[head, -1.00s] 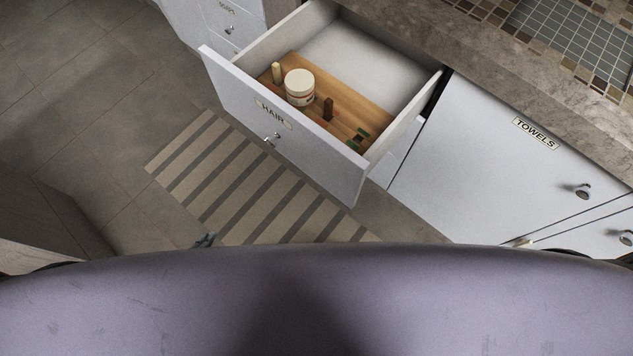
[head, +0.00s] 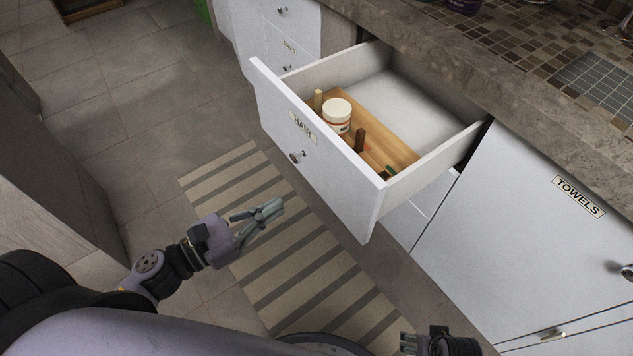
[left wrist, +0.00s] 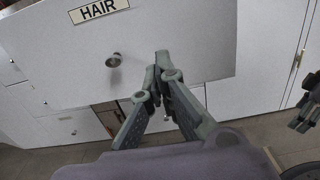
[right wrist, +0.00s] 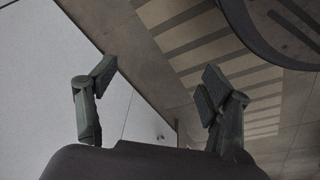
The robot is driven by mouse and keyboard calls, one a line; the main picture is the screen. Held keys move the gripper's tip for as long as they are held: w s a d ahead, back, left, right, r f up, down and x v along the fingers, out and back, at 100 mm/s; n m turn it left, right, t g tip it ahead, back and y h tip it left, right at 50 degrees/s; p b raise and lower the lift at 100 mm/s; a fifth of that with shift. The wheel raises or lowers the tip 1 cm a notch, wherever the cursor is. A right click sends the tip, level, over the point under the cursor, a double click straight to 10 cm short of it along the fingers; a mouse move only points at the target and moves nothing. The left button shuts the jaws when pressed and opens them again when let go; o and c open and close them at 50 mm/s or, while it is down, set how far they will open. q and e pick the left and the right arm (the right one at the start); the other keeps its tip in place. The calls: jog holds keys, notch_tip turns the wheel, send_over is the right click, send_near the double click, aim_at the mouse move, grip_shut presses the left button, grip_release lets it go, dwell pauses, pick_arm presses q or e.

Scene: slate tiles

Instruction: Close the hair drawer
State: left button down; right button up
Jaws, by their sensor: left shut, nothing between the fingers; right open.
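The hair drawer (head: 335,170) stands pulled out from the white cabinet, with a HAIR label and a round metal knob (head: 297,157) on its front. In the left wrist view the drawer front (left wrist: 190,30) and its knob (left wrist: 114,60) are ahead. My left gripper (head: 270,210) is shut and empty, in front of the drawer and apart from it; its fingertips also show in the left wrist view (left wrist: 160,68), right of the knob. My right gripper (right wrist: 157,78) is open and empty, low beside the cabinet; in the head view it is partly cut off at the bottom edge.
Inside the drawer are a white jar (head: 337,114) and small items on a wooden tray (head: 390,137). A TOWELS door (head: 530,240) is shut at right, below the stone counter (head: 450,60). A striped rug (head: 290,260) lies on the open tiled floor.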

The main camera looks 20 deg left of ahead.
aim_at(326, 176)
pick_arm(q)
jog(key=p+x, duration=0.1)
jog(key=x, duration=0.8)
jog(key=shift+w+d+p, duration=0.35)
jog(key=shift+w+d, duration=0.05)
jog(key=shift+w, duration=0.15)
pick_arm(e)
notch_tip(326, 176, down, 6)
jog(key=s, duration=0.2)
jog(key=shift+s+d, duration=0.15)
jog(key=shift+s, duration=0.1)
jog(key=shift+r, duration=0.1)
